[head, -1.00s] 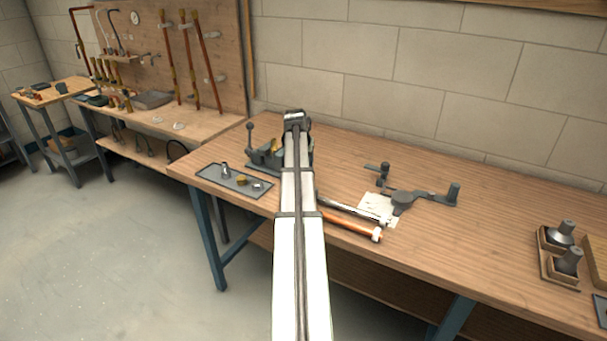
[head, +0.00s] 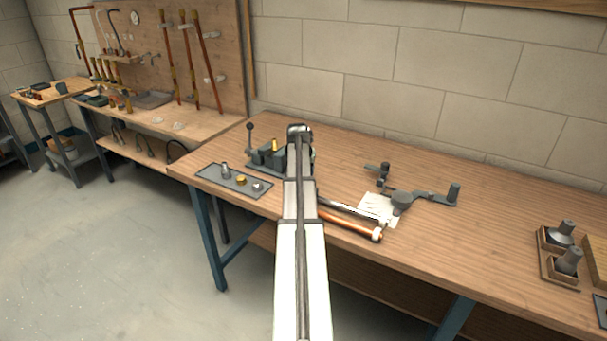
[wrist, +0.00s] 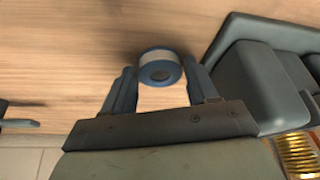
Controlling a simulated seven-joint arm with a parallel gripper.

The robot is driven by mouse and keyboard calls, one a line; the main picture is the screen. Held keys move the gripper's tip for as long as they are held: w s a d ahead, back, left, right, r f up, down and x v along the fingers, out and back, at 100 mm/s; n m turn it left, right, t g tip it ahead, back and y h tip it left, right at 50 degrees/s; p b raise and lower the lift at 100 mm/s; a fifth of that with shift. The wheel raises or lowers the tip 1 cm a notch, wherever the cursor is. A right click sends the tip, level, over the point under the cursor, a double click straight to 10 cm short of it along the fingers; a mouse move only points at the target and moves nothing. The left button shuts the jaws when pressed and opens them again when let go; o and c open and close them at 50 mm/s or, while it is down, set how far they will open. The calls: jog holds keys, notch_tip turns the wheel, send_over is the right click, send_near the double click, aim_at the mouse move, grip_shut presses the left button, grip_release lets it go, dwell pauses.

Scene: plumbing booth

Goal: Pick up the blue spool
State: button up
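The blue spool (wrist: 160,68) shows in the wrist view as a short blue ring with a pale band and a dark centre hole, over the wooden bench top. My gripper (wrist: 159,72) is open, with one finger on each side of the spool near the fingertips. The gaps are small, and I cannot tell whether either finger touches it. In the head view my arm hides the spool and the fingers; my wrist is over the back of the workbench (head: 480,235), beside the vise.
A grey vise (head: 262,158) with a brass piece stands just left of my wrist; its body (wrist: 250,80) is close to the right finger. A small tray (head: 213,177) is at front left. A copper pipe (head: 348,228) and a grey tool (head: 402,200) lie to the right.

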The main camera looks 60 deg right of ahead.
jog(key=c, duration=0.6)
jog(key=shift+c, duration=0.2)
